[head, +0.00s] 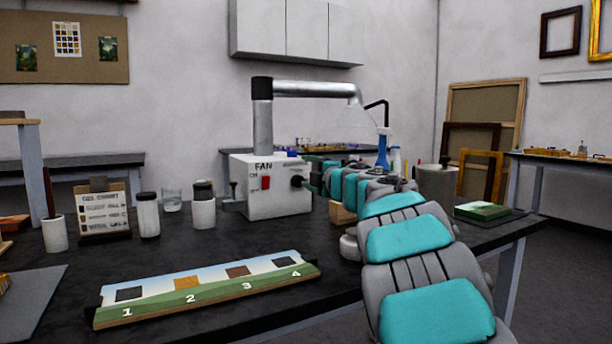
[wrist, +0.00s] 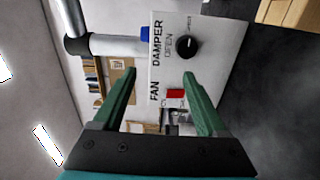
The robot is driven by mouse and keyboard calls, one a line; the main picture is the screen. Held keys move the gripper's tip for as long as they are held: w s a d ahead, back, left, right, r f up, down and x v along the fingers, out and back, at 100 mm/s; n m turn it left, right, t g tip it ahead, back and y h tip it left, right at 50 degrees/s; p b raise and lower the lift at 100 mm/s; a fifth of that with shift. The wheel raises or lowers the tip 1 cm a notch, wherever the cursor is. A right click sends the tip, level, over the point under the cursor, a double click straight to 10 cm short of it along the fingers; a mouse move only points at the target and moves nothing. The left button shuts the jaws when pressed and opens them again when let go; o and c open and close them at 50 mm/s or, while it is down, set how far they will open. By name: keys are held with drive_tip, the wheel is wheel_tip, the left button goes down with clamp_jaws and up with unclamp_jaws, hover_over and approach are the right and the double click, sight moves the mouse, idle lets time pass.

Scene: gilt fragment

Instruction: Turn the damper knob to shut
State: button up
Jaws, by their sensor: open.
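The damper knob (wrist: 187,47) is round and black, on the white fan box (head: 262,205). In the wrist view it sits beside the printed words DAMPER and OPEN; another small label near it is too blurred to read. A small pale mark shows on the knob, but I cannot tell exactly where it points. In the head view the knob (head: 297,181) is on the box's front right. My gripper (wrist: 160,74) is open and empty, its green fingers pointing at the box. The knob lies just beyond the right fingertip in the wrist view, not between the fingers.
A red switch (head: 265,183) is left of the knob. A metal duct (head: 263,125) rises from the box. Jars (head: 203,208), a card stand (head: 104,215) and a long numbered panel (head: 210,288) occupy the dark table to the left.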

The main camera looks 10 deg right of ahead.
drive_tip(key=s, duration=0.8)
drive_tip(key=shift+s+r+b, duration=0.15)
drive_tip(key=shift+r+b, duration=0.1)
drive_tip(key=shift+b, duration=0.2)
